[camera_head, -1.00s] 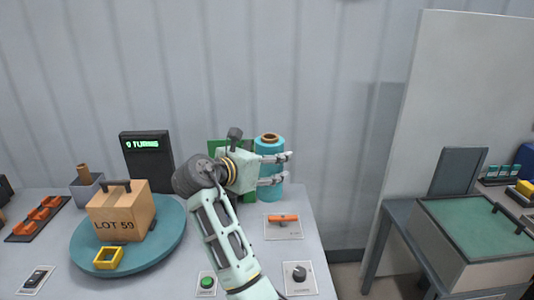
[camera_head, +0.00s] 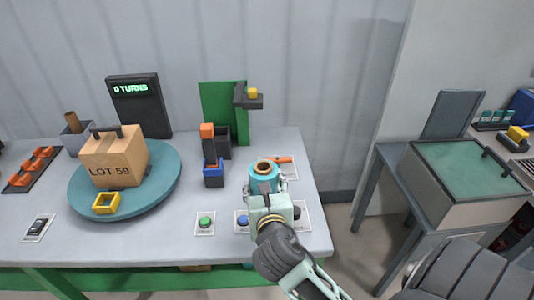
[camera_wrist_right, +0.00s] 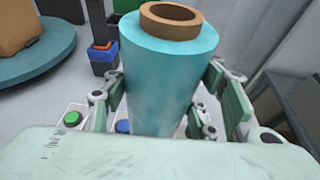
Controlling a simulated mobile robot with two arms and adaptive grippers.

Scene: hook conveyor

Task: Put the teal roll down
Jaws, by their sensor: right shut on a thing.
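The teal roll (camera_head: 263,175) has a brown core and stands upright between the fingers of my right gripper (camera_head: 267,188), which is shut on it. In the right wrist view the roll (camera_wrist_right: 168,75) fills the middle, with fingers of the right gripper (camera_wrist_right: 168,100) on both sides. The roll is over the front right part of the grey table (camera_head: 215,265). Its bottom is hidden by the gripper, so I cannot tell whether it touches the table. My left gripper is not in view.
Green (camera_head: 205,223) and blue (camera_head: 243,220) buttons and a black knob lie close around the roll. An orange-handled switch (camera_head: 280,160) is just behind it. A turntable (camera_head: 75,190) with a LOT 59 box (camera_head: 115,158) stands left. A dark post with blue and orange blocks (camera_head: 213,172) stands behind left.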

